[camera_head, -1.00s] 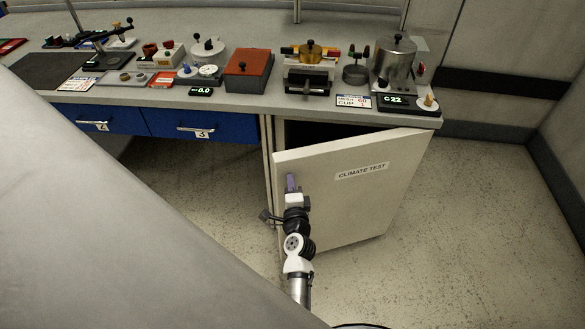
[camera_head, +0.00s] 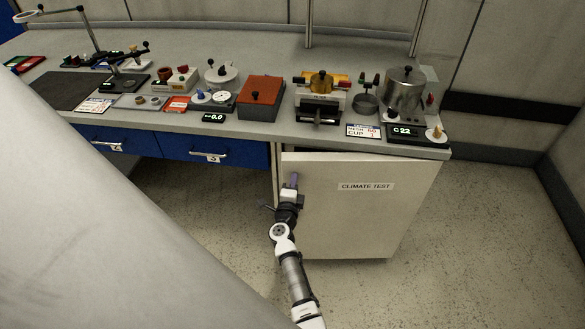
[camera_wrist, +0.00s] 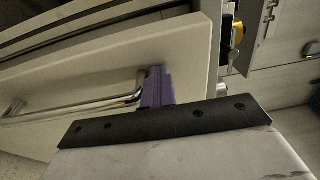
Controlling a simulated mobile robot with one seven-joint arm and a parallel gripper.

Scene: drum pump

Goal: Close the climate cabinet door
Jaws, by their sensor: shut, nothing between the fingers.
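The climate cabinet door (camera_head: 365,215) is a pale panel labelled "CLIMATE TEST", under the right end of the bench. It stands slightly ajar, with a narrow dark gap along its top edge. My gripper (camera_head: 293,181) is at the upper left part of the door, its purple fingers shut and empty. In the wrist view the door (camera_wrist: 190,60) fills the left and middle. A metal bar handle (camera_wrist: 75,106) runs across its face, and the shut purple fingers (camera_wrist: 156,85) are beside the handle's end, against or very near the door. Contact cannot be told for sure.
The bench top (camera_head: 270,45) carries several instruments, among them a red-lidded box (camera_head: 262,95) and a metal pot (camera_head: 404,90) above the door. Blue drawers (camera_head: 200,148) are left of the cabinet. The floor (camera_head: 470,240) right of the door is clear.

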